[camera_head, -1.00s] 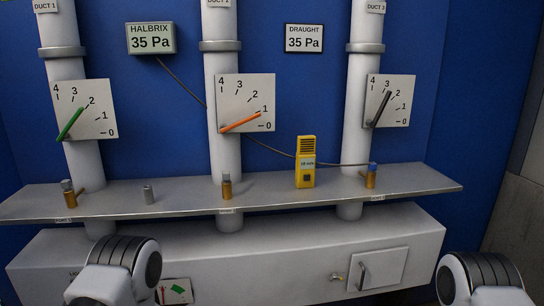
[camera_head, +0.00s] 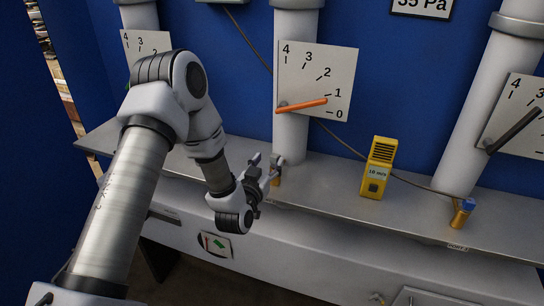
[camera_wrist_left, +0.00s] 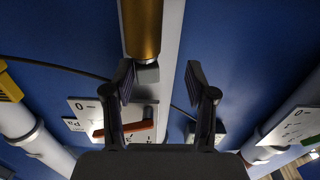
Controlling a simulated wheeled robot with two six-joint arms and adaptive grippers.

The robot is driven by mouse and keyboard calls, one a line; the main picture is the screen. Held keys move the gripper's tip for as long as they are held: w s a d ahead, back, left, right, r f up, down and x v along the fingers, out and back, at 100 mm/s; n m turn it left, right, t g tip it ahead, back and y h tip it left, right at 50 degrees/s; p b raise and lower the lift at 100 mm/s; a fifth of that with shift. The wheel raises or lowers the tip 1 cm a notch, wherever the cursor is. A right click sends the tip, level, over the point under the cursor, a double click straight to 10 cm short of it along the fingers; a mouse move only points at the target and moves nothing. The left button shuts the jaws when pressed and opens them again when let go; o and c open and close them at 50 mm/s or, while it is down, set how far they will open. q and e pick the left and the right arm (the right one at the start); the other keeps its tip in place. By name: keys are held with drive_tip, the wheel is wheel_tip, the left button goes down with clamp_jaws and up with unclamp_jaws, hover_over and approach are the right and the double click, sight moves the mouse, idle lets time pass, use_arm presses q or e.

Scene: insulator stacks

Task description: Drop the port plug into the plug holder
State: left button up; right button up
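The port plug (camera_head: 279,160) is a small grey cap on the brass port (camera_head: 277,181) under the middle duct. In the left wrist view the plug (camera_wrist_left: 149,73) sits at the end of the brass port (camera_wrist_left: 141,28). My left gripper (camera_head: 267,170) is at this port, just left of the plug. In the wrist view its two fingers (camera_wrist_left: 160,82) are spread, with the plug between their tips, nearer the left finger; contact cannot be told. A small grey cylinder on the shelf, perhaps the plug holder, is not visible now, likely behind my left arm. My right gripper is out of view.
A yellow meter (camera_head: 378,170) stands on the shelf (camera_head: 330,190) right of the port, its cable running up behind. The right port has a blue-topped fitting (camera_head: 464,210). A gauge board (camera_head: 316,80) with an orange needle hangs above the gripper.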

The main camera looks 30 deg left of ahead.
sight(278, 157)
use_arm(q)
drive_tip(key=w, duration=0.1)
drive_tip(key=w+d+r, duration=0.1)
drive_tip(key=shift+w+d+p, duration=0.25)
drive_tip(key=shift+w+p, duration=0.1)
drive_tip(key=shift+s+d+r, duration=0.15)
drive_tip(key=shift+d, duration=0.05)
drive_tip(key=shift+s+a, duration=0.15)
drive_tip(key=shift+s, duration=0.05)
drive_tip(key=shift+a, duration=0.25)
drive_tip(key=shift+c, duration=0.7)
drive_tip(key=shift+a+f, duration=0.2)
drive_tip(key=shift+f, duration=0.1)
drive_tip(key=c, duration=0.6)
drive_tip(key=shift+w, duration=0.1)
clamp_jaws()
drive_tip(key=shift+d+r, duration=0.1)
drive_tip(key=shift+d, duration=0.3)
drive_tip(key=shift+a, duration=0.15)
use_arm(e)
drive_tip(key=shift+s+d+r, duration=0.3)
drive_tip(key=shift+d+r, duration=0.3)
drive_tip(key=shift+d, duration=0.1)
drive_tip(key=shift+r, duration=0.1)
